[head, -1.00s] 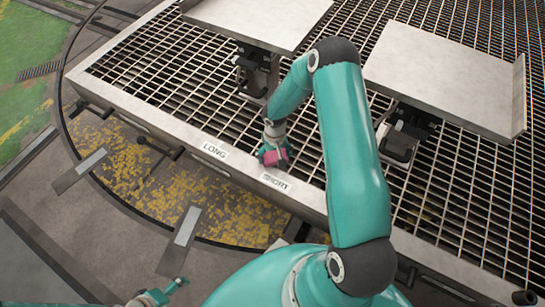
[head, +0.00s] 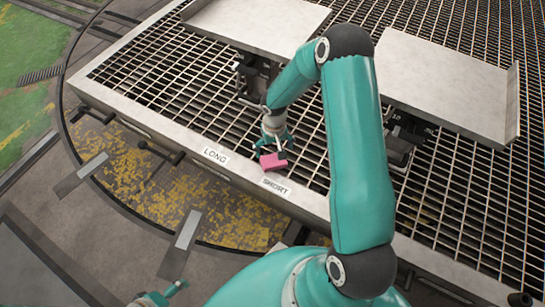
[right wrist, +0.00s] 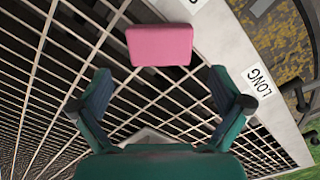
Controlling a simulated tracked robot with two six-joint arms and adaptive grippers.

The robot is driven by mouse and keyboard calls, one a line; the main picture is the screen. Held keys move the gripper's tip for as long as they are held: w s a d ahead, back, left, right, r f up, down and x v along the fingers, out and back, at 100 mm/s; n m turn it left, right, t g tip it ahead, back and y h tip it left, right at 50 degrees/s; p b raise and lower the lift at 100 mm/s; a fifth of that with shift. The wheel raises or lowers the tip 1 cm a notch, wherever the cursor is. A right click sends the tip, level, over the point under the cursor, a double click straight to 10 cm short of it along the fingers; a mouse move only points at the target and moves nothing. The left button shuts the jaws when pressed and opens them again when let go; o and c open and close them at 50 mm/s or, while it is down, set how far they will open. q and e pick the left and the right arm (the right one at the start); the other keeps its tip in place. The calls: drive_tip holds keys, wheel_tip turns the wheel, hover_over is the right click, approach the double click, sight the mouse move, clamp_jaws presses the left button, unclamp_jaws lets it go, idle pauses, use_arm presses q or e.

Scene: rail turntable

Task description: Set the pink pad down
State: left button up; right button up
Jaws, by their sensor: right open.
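The pink pad (head: 272,162) lies at the edge of the metal grating (head: 400,217), just behind the SHORT label (head: 275,186). It also shows in the right wrist view (right wrist: 160,45), lying flat beyond the fingertips. My right gripper (head: 270,146) is just above and behind the pad. Its fingers are spread wide in the right wrist view (right wrist: 165,85), with nothing between them. At the bottom left, a small part of my left arm (head: 160,296) shows; whether its gripper is open or shut is not clear.
The LONG label (head: 215,155) is on the frame rim left of the pad, and it shows in the right wrist view (right wrist: 257,80). Two grey raised plates (head: 260,22) (head: 440,80) stand over the grating at the back. Open grating lies around the pad.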

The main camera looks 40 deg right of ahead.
sight(274, 161)
wheel_tip(274, 161, up, 4)
drive_tip(key=s+a+f+n+y, duration=0.2)
drive_tip(key=s+a, duration=0.4)
drive_tip(key=a, duration=0.7)
drive_tip(key=s+a+f+n+y, duration=0.1)
drive_tip(key=s+a+f, duration=0.3)
drive_tip(key=a, duration=0.9)
drive_tip(key=s+y, duration=0.1)
drive_tip(key=s, duration=0.2)
drive_tip(key=shift+s+f+n+t+p, duration=0.2)
drive_tip(key=shift+f+n+t+p, duration=0.1)
drive_tip(key=shift+f+n+p, duration=0.1)
drive_tip(key=shift+r, duration=0.1)
